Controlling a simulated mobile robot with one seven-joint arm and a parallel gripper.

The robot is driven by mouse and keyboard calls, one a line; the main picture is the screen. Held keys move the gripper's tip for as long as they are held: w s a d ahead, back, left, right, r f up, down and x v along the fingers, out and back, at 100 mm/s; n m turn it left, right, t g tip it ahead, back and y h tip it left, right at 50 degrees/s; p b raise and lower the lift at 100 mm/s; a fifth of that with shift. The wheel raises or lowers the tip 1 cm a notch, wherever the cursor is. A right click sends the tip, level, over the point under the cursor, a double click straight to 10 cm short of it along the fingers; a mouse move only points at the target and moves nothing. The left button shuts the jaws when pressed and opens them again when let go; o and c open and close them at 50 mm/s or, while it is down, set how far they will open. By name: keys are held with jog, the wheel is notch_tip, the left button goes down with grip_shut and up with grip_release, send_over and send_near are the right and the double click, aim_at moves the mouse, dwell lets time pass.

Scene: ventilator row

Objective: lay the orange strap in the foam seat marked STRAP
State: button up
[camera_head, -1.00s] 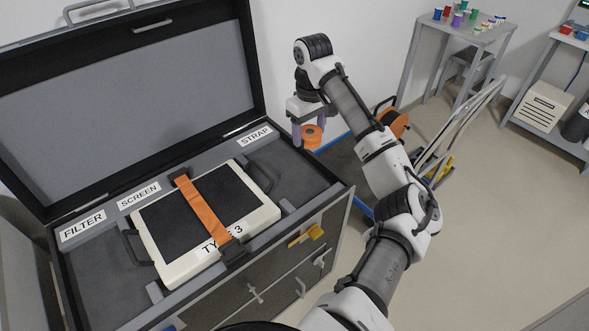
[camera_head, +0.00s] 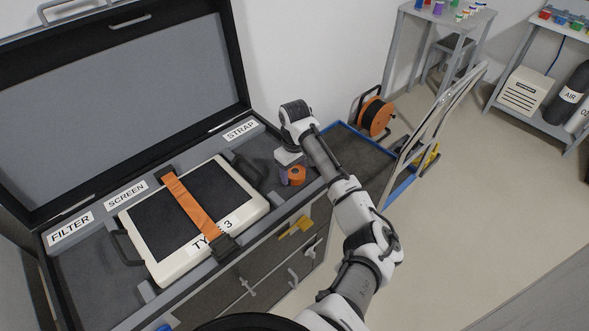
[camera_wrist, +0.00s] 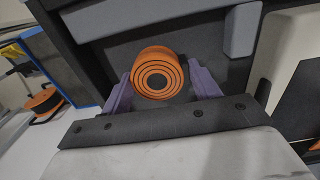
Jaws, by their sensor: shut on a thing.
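The orange strap (camera_head: 296,175) is a rolled coil, and its spiral end faces the camera in the wrist view (camera_wrist: 157,74). My gripper (camera_head: 288,174) is shut on the coil, with one purple finger on either side of it in the wrist view (camera_wrist: 158,88). The coil is over the right part of the open case, below the STRAP label (camera_head: 240,130). The dark foam seat (camera_head: 262,150) there is partly hidden by my gripper and arm. I cannot tell whether the coil touches the foam.
A white TYPE 3 screen (camera_head: 150,245) with an orange band lies in the middle of the case. The case lid (camera_head: 110,100) stands open behind. A blue-edged cart (camera_head: 345,150) and an orange cable reel (camera_head: 375,117) are right of the case.

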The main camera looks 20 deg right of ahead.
aim_at(294, 172)
jog(key=shift+f, duration=0.2)
jog(key=o, duration=1)
notch_tip(294, 172, up, 12)
jog(key=shift+r+b, duration=0.15)
jog(key=shift+b, duration=0.4)
